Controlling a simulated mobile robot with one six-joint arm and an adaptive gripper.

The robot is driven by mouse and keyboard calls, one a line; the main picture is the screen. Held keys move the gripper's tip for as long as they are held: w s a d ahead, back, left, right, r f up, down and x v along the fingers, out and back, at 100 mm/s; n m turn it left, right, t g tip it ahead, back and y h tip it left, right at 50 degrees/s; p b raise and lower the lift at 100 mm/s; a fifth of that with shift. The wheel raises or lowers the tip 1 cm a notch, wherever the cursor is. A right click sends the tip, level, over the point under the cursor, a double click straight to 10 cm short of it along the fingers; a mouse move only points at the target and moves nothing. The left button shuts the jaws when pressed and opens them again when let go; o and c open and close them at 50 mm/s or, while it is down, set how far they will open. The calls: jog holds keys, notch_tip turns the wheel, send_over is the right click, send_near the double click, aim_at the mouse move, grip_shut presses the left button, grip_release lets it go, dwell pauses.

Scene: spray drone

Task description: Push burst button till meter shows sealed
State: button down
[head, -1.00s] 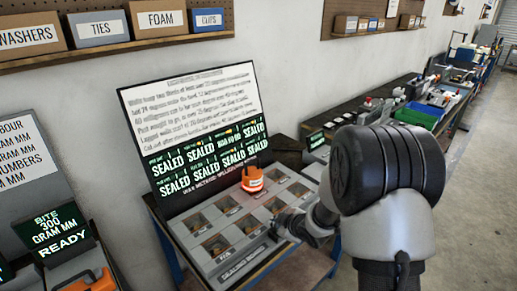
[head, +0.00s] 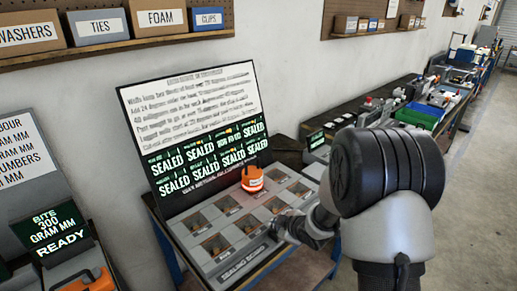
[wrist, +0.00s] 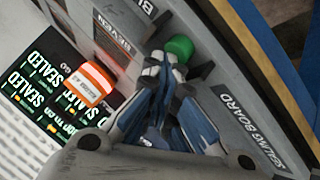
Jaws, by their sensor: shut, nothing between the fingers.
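The sealing board (head: 237,262) has a grid of square wells and an upright screen (head: 185,125) behind them. Most cells on the screen's meter (head: 229,143) read SEALED; one in the top row shows smaller text ending "TO GO". My gripper (head: 283,228) is over the board's front right part. In the wrist view my gripper (wrist: 163,62) is shut and empty, its tips just beside a round green button (wrist: 179,47). I cannot tell whether they touch it. The button is hidden in the head view.
An orange-and-white labelled block (head: 252,178) stands on the board near the screen; it also shows in the wrist view (wrist: 92,83). Another station (head: 60,235) reading READY stands at the left. A shelf of labelled boxes (head: 160,22) hangs above.

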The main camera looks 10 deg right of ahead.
jog(key=shift+r, duration=0.15)
jog(key=shift+r+p, duration=0.9)
notch_tip(320, 180, up, 6)
jog(key=p, duration=0.5)
